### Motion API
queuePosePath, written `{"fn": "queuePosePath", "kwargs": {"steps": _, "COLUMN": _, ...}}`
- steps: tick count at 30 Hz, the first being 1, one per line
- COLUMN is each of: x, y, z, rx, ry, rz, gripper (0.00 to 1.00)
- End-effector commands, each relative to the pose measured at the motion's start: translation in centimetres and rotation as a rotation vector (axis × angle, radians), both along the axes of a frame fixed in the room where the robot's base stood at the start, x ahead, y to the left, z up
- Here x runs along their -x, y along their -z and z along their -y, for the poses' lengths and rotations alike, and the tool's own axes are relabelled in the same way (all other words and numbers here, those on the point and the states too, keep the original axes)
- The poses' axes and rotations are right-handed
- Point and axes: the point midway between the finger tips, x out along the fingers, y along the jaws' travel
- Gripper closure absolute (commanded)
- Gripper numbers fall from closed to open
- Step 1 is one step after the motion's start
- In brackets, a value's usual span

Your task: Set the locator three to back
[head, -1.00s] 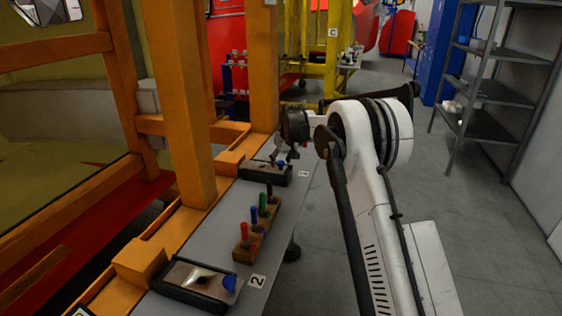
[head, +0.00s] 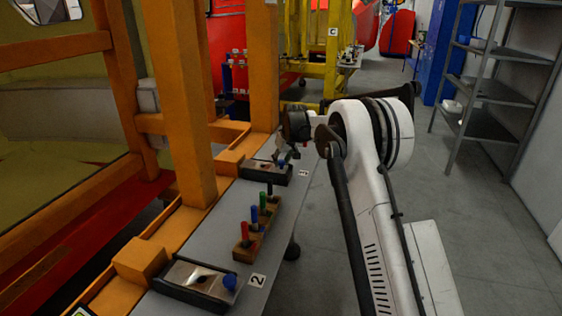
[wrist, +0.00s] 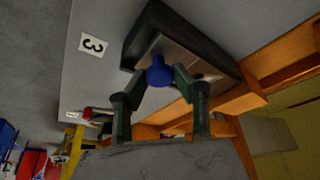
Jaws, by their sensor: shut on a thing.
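Locator three (head: 268,178) is a dark block with a metal top on the grey bench, beside a label with the number 3 (wrist: 93,45). In the wrist view its dark body (wrist: 150,28) is at the top centre. Its blue knob (wrist: 159,73) sits at the block's near edge. My gripper (wrist: 159,76) is shut on the blue knob, one finger on each side. In the head view my gripper (head: 282,157) is over locator three and partly hides it. The metal top's far part is partly hidden by the fingers in the wrist view.
Locator two (head: 196,284), with a blue knob, lies nearer on the grey bench (head: 222,213). Between them is a wooden block (head: 257,232) with several coloured pegs. An orange frame (head: 185,100) stands along the bench's left.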

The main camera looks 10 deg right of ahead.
Motion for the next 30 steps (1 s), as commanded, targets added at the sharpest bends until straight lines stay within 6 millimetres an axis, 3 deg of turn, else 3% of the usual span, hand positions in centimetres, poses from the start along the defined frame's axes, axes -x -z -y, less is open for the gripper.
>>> {"fn": "queuePosePath", "kwargs": {"steps": 7, "x": 1.9, "y": 0.2, "z": 3.7, "rx": 0.000, "ry": 0.002, "rz": -0.001, "gripper": 1.00}}
{"fn": "queuePosePath", "kwargs": {"steps": 16, "x": 2.2, "y": 0.1, "z": 4.2, "rx": 0.002, "ry": 0.002, "rz": -0.002, "gripper": 1.00}}
{"fn": "queuePosePath", "kwargs": {"steps": 17, "x": 2.3, "y": 0.1, "z": 4.2, "rx": 0.003, "ry": 0.002, "rz": -0.003, "gripper": 0.72}}
{"fn": "queuePosePath", "kwargs": {"steps": 20, "x": 2.2, "y": 0.0, "z": 4.1, "rx": 0.002, "ry": 0.002, "rz": -0.002, "gripper": 0.59}}
{"fn": "queuePosePath", "kwargs": {"steps": 30, "x": 2.3, "y": -0.2, "z": 4.1, "rx": 0.001, "ry": 0.000, "rz": -0.001, "gripper": 0.55}}
